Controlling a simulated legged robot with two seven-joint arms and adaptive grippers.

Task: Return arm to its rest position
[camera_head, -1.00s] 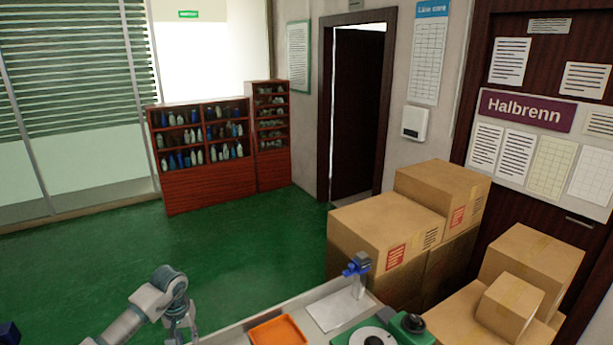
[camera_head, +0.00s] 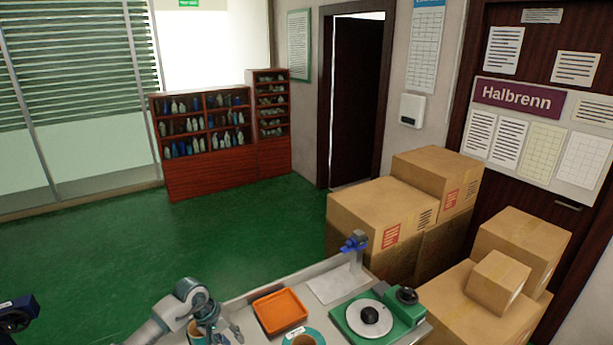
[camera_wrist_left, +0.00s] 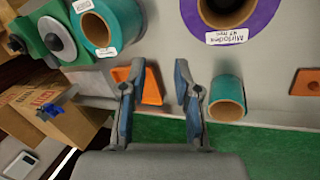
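My left arm (camera_head: 168,314) comes in from the lower left in the head view, beside the bench's left end. Its gripper (camera_head: 218,332) points down near the front edge of the picture, partly cut off. In the left wrist view my left gripper (camera_wrist_left: 158,100) has its two fingers well apart, with nothing between them. A small teal roll (camera_wrist_left: 227,98) lies close beside the right-hand finger, apart from the gap. My right gripper is in neither view.
The bench carries an orange tray (camera_head: 280,311), a green device with a round plate (camera_head: 370,318), a blue-topped stand (camera_head: 355,253) and a teal roll (camera_head: 303,338). A purple-edged roll (camera_wrist_left: 229,15) shows in the wrist view. Cardboard boxes (camera_head: 380,226) stand behind; green floor is clear.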

